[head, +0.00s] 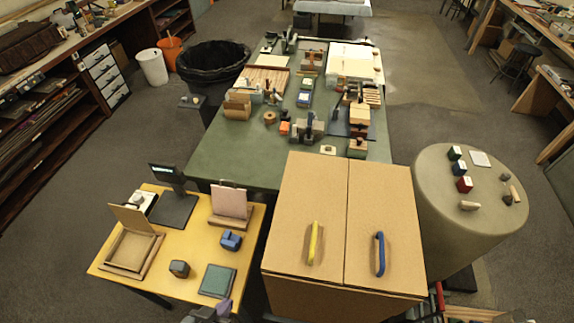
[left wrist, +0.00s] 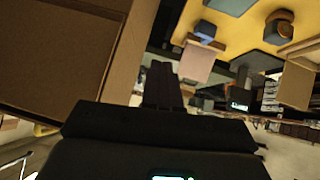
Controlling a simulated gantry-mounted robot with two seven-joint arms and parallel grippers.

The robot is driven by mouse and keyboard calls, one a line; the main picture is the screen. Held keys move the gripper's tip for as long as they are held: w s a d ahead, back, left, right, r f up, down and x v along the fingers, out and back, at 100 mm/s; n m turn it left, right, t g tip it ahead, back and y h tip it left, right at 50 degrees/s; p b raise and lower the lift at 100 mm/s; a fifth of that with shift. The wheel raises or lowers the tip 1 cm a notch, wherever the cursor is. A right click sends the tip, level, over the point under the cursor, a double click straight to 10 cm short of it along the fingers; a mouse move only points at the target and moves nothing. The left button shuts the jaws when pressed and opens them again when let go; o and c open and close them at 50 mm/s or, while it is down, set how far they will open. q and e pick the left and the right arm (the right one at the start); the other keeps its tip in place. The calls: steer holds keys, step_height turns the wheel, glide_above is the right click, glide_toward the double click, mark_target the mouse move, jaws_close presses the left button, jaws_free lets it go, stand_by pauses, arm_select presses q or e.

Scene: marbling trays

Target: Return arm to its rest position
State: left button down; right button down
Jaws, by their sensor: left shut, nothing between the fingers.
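My left gripper (head: 218,308) shows at the bottom edge of the head view, just in front of the yellow table (head: 178,285) and left of the cardboard cabinet (head: 300,215). In the left wrist view its dark fingers (left wrist: 163,70) are together, with nothing between them. There the cabinet's brown side (left wrist: 60,60) fills the left, and the yellow table (left wrist: 235,35) shows upper right, tilted. The gripper appears apart from both. My right gripper cannot be made out in the head view.
The yellow table bears an open wooden box (head: 133,250), a dark screen stand (head: 172,205), a blue block (head: 231,240) and a green tile (head: 217,281). The cabinet has yellow (head: 313,243) and blue (head: 379,254) handles. A round pedestal (head: 440,195) stands right; a crowded green table (head: 225,160) lies behind.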

arm_select(q)
steer(key=s+a+f+g+y, duration=0.2)
steer(key=s+a+g+y, duration=0.1)
steer(key=s+a+g, duration=0.3)
step_height(320, 180, up, 22)
steer(key=t+p, duration=0.1)
steer(key=p, duration=2.1)
step_height(320, 180, down, 54)
steer(key=b, duration=5.4)
steer(key=shift+s+a, duration=0.3)
steer(key=shift+a, duration=0.1)
steer(key=shift+r, duration=0.1)
